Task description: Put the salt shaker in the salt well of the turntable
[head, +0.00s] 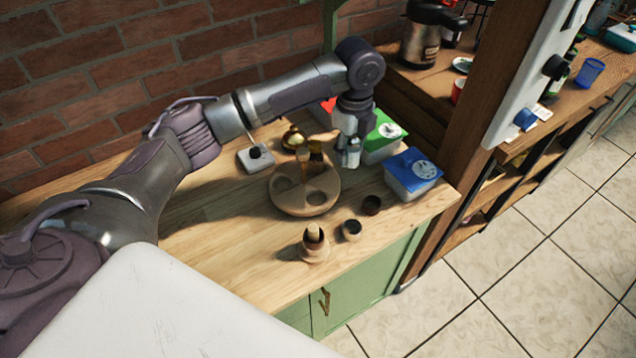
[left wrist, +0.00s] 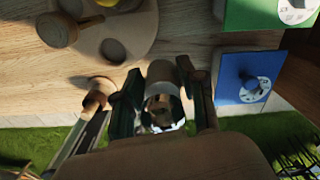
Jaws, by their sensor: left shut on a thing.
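The round wooden turntable (head: 289,207) stands on the wooden counter, with several round wells in its top; it also shows at the upper left of the left wrist view (left wrist: 138,20). Wooden pieces (head: 316,158) stand at its far side. My left gripper (head: 348,160) is just right of the turntable, pointing down. In the left wrist view it is shut on a small upright cylinder with a pale top and shiny body (left wrist: 161,88), which looks like the salt shaker. The fingers hide part of it. My right gripper is not in view.
A blue-lidded box (head: 414,170) and a green-lidded box (head: 383,138) stand right of the turntable. A brass object (head: 293,139) is behind.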

